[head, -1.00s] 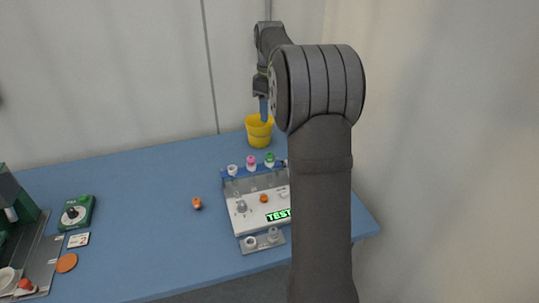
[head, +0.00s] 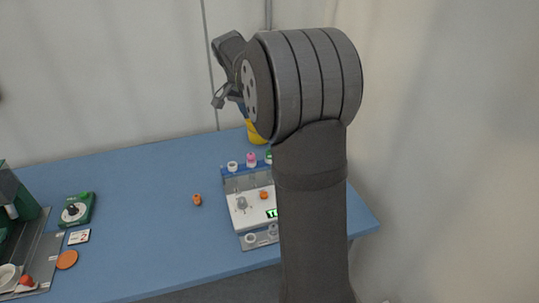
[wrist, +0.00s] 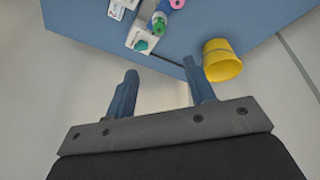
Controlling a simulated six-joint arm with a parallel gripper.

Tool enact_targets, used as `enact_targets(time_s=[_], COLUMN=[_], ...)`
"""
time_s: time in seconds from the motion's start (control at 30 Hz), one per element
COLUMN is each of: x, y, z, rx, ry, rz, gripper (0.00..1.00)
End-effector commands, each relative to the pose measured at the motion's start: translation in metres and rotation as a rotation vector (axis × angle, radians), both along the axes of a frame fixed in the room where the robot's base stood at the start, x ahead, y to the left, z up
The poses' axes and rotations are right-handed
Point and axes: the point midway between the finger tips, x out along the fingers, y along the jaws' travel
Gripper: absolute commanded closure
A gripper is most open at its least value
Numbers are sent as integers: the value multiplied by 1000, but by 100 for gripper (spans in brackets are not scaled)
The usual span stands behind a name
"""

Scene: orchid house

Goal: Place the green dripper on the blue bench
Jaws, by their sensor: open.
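The green dripper (head: 268,157) stands at the right end of a row at the back of the white test device, partly hidden by my arm. Its green top also shows in the wrist view (wrist: 159,20). The blue bench (head: 140,200) carries the device and has bare surface around it. My gripper (wrist: 160,71) is open and empty, with its two blue fingers apart. It points past the bench edge, with the dripper ahead of it. In the head view my gripper is raised above the back of the bench, small and partly hidden behind my arm.
A pink-topped dripper (head: 251,159) and a white-topped one (head: 232,166) stand beside the green one. A yellow bucket (head: 257,134) is behind them, close to the right finger in the wrist view. A small orange piece (head: 197,200) lies left of the device (head: 251,205). The bench's middle left is clear.

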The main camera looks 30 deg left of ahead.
Motion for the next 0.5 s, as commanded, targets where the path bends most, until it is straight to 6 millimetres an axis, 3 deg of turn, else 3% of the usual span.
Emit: enact_targets(time_s=[0.13, 0.33, 0.5], x=[-7, -10, -2], y=[4, 6, 3], z=[0, -1, -21], rx=[57, 100, 102], ry=[-62, -101, -103], rz=[-174, -289, -303], gripper=[51, 51, 51])
